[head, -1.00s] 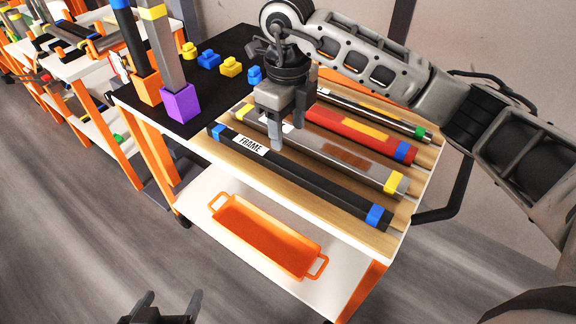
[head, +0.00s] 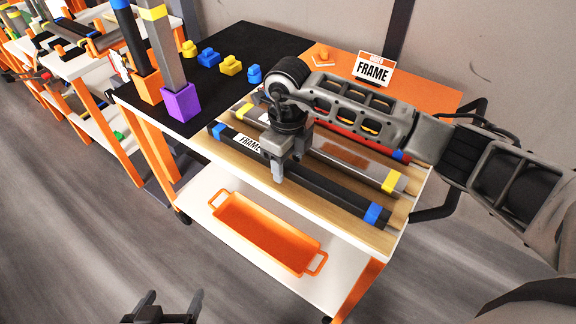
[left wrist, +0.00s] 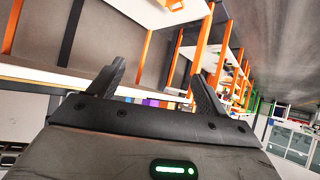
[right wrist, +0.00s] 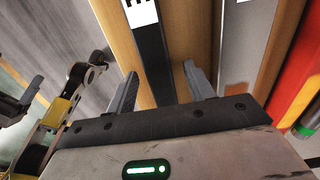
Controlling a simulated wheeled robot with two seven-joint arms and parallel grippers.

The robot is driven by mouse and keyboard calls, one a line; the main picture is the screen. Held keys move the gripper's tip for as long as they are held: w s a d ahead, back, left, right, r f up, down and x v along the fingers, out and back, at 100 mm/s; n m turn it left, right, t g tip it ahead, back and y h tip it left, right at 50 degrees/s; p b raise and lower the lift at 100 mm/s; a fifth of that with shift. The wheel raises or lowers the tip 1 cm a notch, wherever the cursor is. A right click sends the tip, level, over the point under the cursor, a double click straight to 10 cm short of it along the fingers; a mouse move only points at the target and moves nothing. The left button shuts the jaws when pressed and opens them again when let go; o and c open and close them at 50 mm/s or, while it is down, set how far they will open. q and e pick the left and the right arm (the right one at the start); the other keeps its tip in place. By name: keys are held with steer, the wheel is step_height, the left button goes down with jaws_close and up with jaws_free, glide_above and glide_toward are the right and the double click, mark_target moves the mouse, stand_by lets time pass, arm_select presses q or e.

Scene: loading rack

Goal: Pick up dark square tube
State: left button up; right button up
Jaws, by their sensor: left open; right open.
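The dark square tube (head: 335,188) lies on the wooden rack at the front edge of the cart top. It has blue bands near both ends and a white FRAME label. My right gripper (head: 288,172) is over its middle, pointing down, open. In the right wrist view the dark tube (right wrist: 153,62) runs between the two open fingers (right wrist: 160,88); I cannot tell how far down the fingers reach. My left gripper (head: 165,308) is open and empty at the bottom of the head view, away from the cart; it also shows in the left wrist view (left wrist: 160,82).
A grey tube with yellow bands (head: 392,181) lies just behind the dark tube, with a red tube (head: 400,156) further back. Orange and purple blocks (head: 181,102) hold upright tubes at left. An orange tray (head: 262,235) sits on the lower shelf.

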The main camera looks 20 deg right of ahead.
steer(key=c, duration=1)
steer(key=shift+r, duration=0.1)
jaws_close()
